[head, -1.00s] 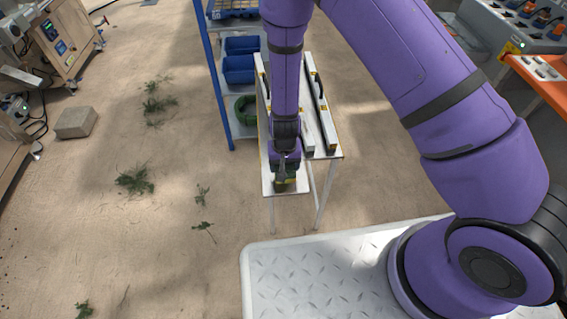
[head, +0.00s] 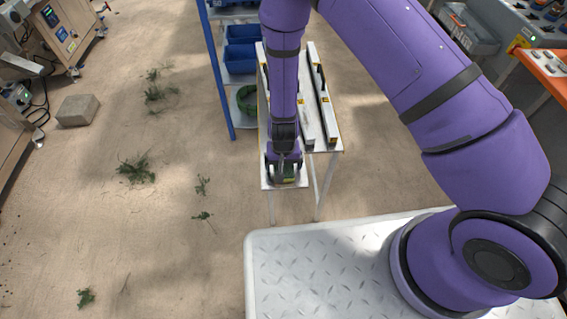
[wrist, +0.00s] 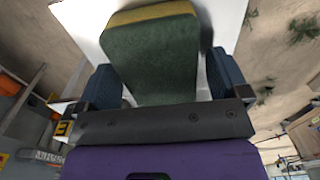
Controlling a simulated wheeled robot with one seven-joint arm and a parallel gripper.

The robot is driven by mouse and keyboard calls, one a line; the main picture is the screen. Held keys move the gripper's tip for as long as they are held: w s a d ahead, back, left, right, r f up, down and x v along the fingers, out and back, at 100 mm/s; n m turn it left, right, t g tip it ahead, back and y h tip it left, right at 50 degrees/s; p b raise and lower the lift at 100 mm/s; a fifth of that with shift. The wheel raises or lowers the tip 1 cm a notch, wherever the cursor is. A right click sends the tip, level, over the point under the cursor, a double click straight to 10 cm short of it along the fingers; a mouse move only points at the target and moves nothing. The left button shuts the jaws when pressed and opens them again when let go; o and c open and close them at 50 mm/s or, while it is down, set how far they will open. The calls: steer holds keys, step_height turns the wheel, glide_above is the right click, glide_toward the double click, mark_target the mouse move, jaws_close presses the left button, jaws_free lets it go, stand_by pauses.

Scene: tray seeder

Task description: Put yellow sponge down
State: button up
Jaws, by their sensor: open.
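The yellow sponge (wrist: 152,55) has a large dark green face and a yellow edge at its far end. It is at the near end of the white table (head: 275,184), with the white top showing behind and beside it. In the head view my gripper (head: 286,174) points down over that end and mostly hides the sponge. In the wrist view the sponge is between my two blue fingers. The fingers are open, with a gap clearly visible on the right and a narrower one on the left.
Two long bars with black handles (head: 322,90) lie on the table behind my gripper. A blue-framed shelf (head: 217,75) with blue bins (head: 241,58) stands at left behind the table. A grey block (head: 77,110) and green plant scraps (head: 137,168) lie on the open floor at left.

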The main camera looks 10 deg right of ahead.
steer(key=shift+r, duration=0.1)
step_height(320, 180, up, 12)
stand_by(0.5)
steer(key=shift+r, duration=0.1)
